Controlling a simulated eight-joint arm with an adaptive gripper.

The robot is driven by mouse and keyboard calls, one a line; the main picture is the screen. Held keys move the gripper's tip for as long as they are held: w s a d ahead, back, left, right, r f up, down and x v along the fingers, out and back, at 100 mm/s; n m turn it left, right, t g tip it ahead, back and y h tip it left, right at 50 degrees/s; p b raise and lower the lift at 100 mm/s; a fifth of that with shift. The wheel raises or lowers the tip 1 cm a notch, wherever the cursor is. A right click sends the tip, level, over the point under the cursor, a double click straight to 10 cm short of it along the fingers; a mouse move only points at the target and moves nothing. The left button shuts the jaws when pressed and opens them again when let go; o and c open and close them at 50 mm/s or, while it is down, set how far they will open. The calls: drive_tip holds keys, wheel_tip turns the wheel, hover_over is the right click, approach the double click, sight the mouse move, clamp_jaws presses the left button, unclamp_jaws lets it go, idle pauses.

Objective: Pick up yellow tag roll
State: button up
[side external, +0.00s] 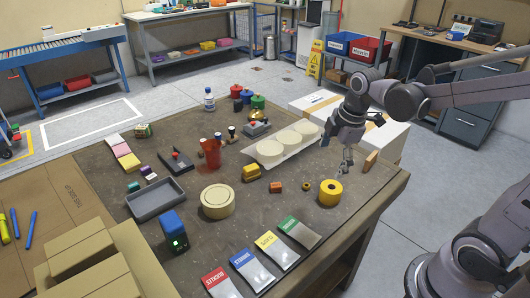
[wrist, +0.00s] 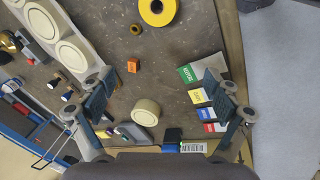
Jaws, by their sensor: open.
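The yellow tag roll (side external: 330,199) lies flat on the dark worktable near its right edge, with its dark centre hole facing up. It also shows at the top of the wrist view (wrist: 158,20), partly cut off by the frame edge. My gripper (side external: 345,168) is open and empty above the table, just up and to the right of the roll in the side view. In the wrist view the fingers of my gripper (wrist: 155,88) are spread wide, and the roll lies beyond them, not between them.
A small orange block (side external: 276,187) and a small brown ring (side external: 306,187) lie left of the roll. A cream roll (side external: 217,208) sits farther left. A white strip with cream discs (side external: 271,149) lies behind. Labelled packets (side external: 299,232) line the front edge.

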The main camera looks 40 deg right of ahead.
drive_tip(key=w+d+f+n+g, duration=0.3)
drive_tip(key=d+f+n, duration=0.2)
drive_tip(key=n, duration=0.2)
hover_over(331, 188)
drive_tip(key=a, duration=0.1)
drive_tip(key=shift+n+y, duration=0.3)
drive_tip(key=shift+n, duration=0.1)
wheel_tip(331, 188, down, 6)
drive_tip(key=shift+a+r, duration=0.15)
drive_tip(key=shift+s+f, duration=0.2)
drive_tip(key=shift+f, duration=0.75)
drive_tip(key=shift+s+f, duration=0.15)
drive_tip(key=shift+f, duration=1.55)
drive_tip(key=c, duration=1.2)
